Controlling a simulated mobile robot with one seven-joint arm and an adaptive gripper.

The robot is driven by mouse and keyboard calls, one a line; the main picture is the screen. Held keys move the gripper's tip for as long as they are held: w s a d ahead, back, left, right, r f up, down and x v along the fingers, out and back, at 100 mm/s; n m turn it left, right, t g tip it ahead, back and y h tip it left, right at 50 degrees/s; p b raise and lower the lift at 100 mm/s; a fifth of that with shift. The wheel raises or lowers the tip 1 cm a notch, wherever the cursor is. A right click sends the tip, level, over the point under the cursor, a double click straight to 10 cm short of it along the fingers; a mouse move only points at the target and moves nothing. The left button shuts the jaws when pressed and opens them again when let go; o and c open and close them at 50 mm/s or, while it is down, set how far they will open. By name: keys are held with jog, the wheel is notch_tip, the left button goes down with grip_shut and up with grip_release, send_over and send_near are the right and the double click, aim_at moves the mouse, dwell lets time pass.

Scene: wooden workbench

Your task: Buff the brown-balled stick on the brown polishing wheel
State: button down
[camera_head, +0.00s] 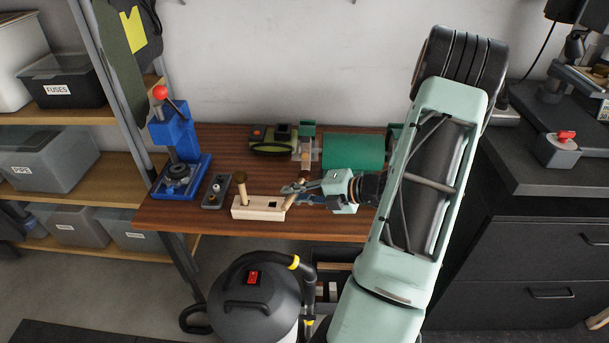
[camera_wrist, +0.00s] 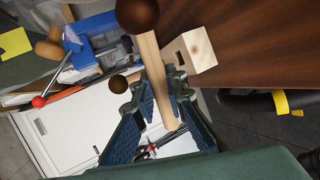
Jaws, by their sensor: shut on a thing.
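My gripper (camera_head: 300,192) is shut on a pale wooden stick (camera_wrist: 155,85) with a dark brown ball (camera_wrist: 137,12) at its end. The stick passes between the fingers (camera_wrist: 160,100) in the wrist view; in the head view it is tilted, ball up, just right of the wooden block (camera_head: 258,212). The block has a dark empty hole, and another stick (camera_head: 242,192) with an olive-brown ball stands at its left end. The polishing machine is behind, with a green motor (camera_head: 355,151) and a tan-brown wheel (camera_head: 305,152) at its left. My arm partly hides its right end.
A blue press (camera_head: 178,145) with a red-knobbed lever stands at the bench's left. A grey plate (camera_head: 216,192) with small knobs lies beside it. A green-black tool (camera_head: 271,139) lies at the back. A vacuum (camera_head: 255,300) stands in front. The bench's front-left surface (camera_head: 210,222) is clear.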

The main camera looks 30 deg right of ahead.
jog(key=shift+w+d, duration=0.25)
jog(key=shift+w, duration=0.05)
dwell(0.5)
jog(key=shift+w+d+r+p, duration=0.15)
jog(key=shift+w+d+p, duration=0.05)
jog(key=shift+p, duration=0.3)
dwell(2.0)
jog(key=shift+s, duration=0.1)
jog(key=s+a+p, duration=0.1)
jog(key=s+a, duration=0.4)
jog(key=s, duration=0.1)
jog(key=shift+s, duration=0.25)
dwell(0.4)
dwell(0.5)
